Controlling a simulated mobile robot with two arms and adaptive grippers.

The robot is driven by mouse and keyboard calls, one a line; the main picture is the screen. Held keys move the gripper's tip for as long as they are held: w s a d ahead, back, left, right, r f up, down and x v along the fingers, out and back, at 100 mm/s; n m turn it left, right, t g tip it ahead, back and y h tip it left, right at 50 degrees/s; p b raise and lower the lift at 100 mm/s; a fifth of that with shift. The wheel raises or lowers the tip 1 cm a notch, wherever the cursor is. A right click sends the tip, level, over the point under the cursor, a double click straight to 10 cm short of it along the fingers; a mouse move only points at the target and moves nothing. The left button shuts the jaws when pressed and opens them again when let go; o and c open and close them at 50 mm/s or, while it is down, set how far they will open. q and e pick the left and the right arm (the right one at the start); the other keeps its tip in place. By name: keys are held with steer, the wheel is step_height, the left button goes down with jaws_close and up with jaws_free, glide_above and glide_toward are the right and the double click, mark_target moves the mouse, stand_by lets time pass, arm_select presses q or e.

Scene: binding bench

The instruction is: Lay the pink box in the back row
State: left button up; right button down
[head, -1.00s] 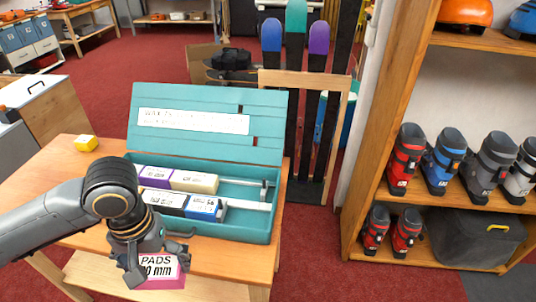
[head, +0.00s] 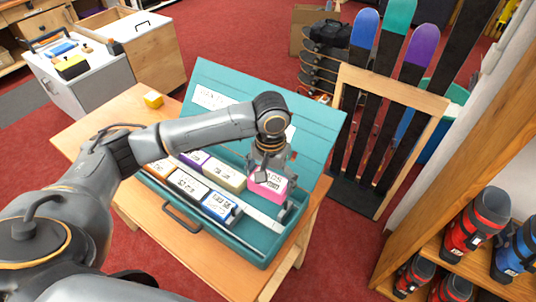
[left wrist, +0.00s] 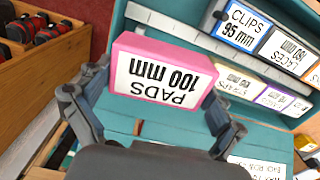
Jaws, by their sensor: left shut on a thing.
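The pink box (head: 267,185), labelled PADS 100 mm, is gripped by my left gripper (head: 275,176), over the right part of the open teal case (head: 262,252). In the left wrist view the pink box (left wrist: 160,76) sits between the two fingers, its label upside down, and appears above the case floor; I cannot tell whether it touches anything. The back row holds a purple box (head: 194,161) and a cream box (head: 225,175); the pink box is to the right of the cream one. My right gripper is not in view.
The front row holds an orange box (head: 160,168), a white-labelled box (head: 187,185) and a blue box (head: 220,207). A metal rail (head: 262,219) runs to their right. The raised lid (head: 318,130) stands behind. A small yellow block (head: 153,99) lies on the wooden table (head: 100,128).

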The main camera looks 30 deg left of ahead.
arm_select(q)
steer(key=w+a+p, duration=0.2)
steer(key=w, duration=0.1)
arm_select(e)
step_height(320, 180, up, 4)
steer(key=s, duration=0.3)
arm_select(q)
steer(key=b, duration=0.3)
glide_above(264, 200)
step_height(264, 200, down, 6)
step_height(264, 200, down, 3)
steer(key=b, duration=0.4)
steer(key=shift+a+m+b, duration=0.1)
steer(key=shift+m+b, duration=0.25)
steer(key=shift+m, duration=0.05)
step_height(264, 200, down, 3)
steer(key=shift+r, duration=0.2)
steer(key=shift+f, duration=0.55)
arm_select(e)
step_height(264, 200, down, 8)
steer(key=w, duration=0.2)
arm_select(q)
steer(key=shift+f, duration=0.2)
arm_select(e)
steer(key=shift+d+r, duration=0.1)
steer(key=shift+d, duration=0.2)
